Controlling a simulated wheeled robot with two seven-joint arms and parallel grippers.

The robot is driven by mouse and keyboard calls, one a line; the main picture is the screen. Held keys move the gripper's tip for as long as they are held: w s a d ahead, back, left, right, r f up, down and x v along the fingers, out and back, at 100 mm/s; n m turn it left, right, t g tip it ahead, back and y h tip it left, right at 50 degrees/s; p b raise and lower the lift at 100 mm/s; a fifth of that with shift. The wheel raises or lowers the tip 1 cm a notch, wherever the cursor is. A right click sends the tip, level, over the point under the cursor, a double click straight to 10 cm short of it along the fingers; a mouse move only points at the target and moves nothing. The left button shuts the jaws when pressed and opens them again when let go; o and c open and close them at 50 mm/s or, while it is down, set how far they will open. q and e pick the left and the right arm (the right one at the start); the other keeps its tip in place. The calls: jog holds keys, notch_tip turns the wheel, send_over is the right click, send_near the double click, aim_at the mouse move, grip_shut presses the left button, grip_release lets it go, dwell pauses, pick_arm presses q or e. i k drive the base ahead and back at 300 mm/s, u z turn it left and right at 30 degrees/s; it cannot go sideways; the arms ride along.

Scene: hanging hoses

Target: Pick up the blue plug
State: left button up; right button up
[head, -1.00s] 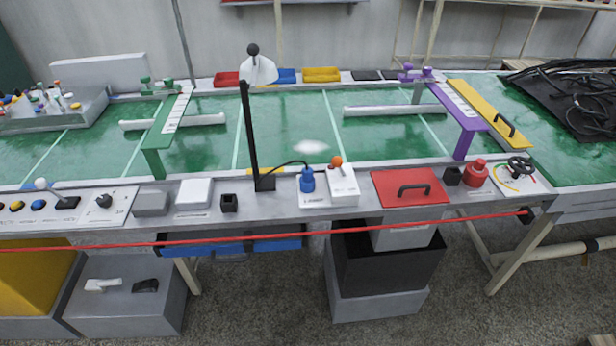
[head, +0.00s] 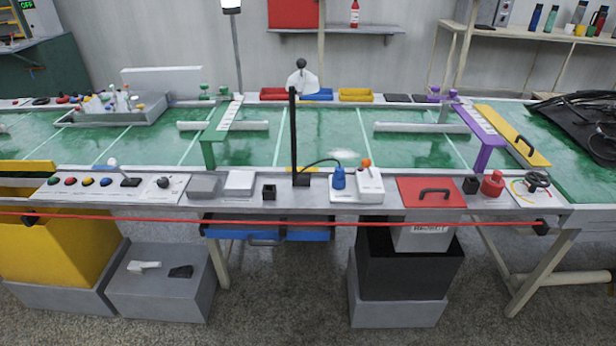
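The blue plug (head: 339,178) stands upright on a white plate at the front edge of the green-topped table, right of the middle in the head view. Neither of my grippers shows in the head view.
A red rope (head: 270,222) runs along the table's front. A red panel with a black handle (head: 431,193) lies right of the plug. A small black holder (head: 269,191) stands left of the post. Green (head: 208,152) and purple (head: 489,154) bridges rise from the table.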

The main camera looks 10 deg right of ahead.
aim_at(339, 173)
jog(key=u, duration=1.65)
jog(key=i, duration=1.35)
jog(key=z, duration=1.95)
